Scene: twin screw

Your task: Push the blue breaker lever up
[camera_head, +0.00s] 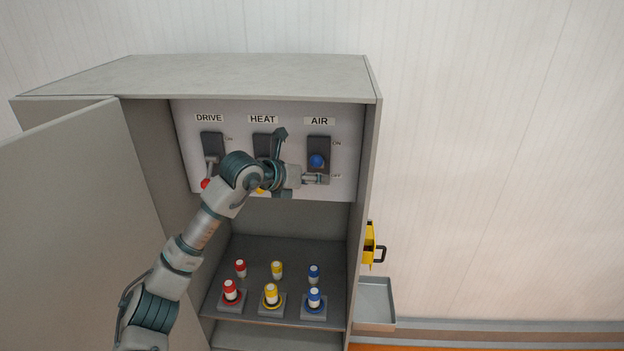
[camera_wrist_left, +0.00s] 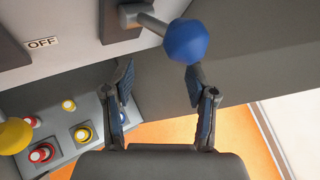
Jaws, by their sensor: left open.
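The blue breaker lever (camera_head: 317,161) is on the AIR switch, at the right of the panel. Its round knob appears between the ON and OFF marks, higher in the picture than the red knob (camera_head: 206,184) and yellow knob (camera_head: 260,190). My left gripper (camera_head: 322,179) is just below the blue knob in the head view. In the left wrist view, the blue knob (camera_wrist_left: 186,42) and its grey shaft are beyond the open fingers (camera_wrist_left: 160,82), nearer the right-hand finger. Nothing is between the fingers. Contact with the knob cannot be told. My left arm partly hides the HEAT switch.
The grey cabinet (camera_head: 372,130) has its door (camera_head: 70,210) open at the left. Red, yellow and blue capped pieces (camera_head: 271,293) stand on its lower shelf. A yellow item (camera_head: 369,245) and a grey tray (camera_head: 376,302) are at the right side.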

